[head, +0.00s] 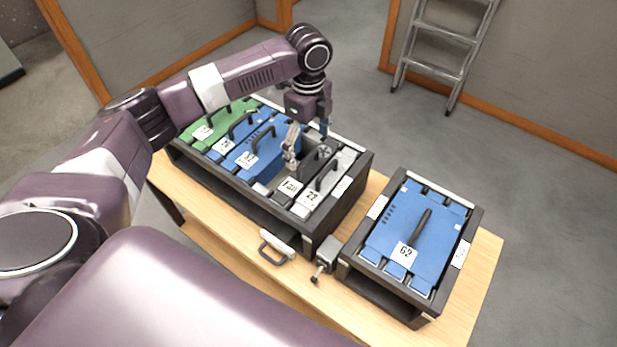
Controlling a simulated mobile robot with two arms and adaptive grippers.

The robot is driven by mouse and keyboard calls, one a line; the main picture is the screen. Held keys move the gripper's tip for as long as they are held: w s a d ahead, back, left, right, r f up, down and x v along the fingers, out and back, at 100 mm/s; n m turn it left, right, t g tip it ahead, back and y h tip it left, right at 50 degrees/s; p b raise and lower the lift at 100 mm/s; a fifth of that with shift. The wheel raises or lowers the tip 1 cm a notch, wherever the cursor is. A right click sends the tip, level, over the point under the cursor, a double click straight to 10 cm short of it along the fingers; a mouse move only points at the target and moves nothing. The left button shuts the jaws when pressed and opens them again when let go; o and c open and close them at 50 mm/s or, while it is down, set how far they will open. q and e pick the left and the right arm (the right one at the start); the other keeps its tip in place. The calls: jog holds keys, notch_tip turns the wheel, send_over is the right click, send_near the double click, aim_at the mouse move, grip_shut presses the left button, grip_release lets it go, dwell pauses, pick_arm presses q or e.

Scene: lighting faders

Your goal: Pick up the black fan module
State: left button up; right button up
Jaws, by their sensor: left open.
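The black fan module (312,170) sits in the large rack, between a gap to the right of the blue modules and a grey module labelled 22. A white label reading "Fan" (290,186) is on its near end. My left gripper (307,147) is open above the rack, pointing down over the fan module area. Its fingers partly hide the module and its top, and I cannot tell if they touch it. My right gripper is not in view.
The rack (245,192) also holds green (215,124) and blue modules (268,150) with raised handles, close to my gripper. A second rack (375,285) holds blue module 62 (415,235). A loose handled piece (278,246) and a small metal item (322,268) lie on the wooden table (215,232).

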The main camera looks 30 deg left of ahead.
aim_at(308, 156)
pick_arm(q)
notch_tip(308, 156, down, 5)
jog(key=shift+a+r+p, duration=0.1)
jog(key=shift+r+p, duration=0.05)
jog(key=shift+p, duration=0.4)
jog(key=shift+f, duration=0.55)
jog(key=c, duration=2)
jog(key=shift+w+r, duration=0.1)
jog(key=shift+r, duration=0.05)
jog(key=shift+c, duration=0.9)
jog(key=shift+r, duration=0.1)
jog(key=shift+w+r, duration=0.1)
jog(key=shift+r, duration=0.5)
notch_tip(308, 156, up, 19)
jog(key=b, duration=0.1)
jog(key=shift+f+b, duration=0.2)
jog(key=shift+b, duration=0.1)
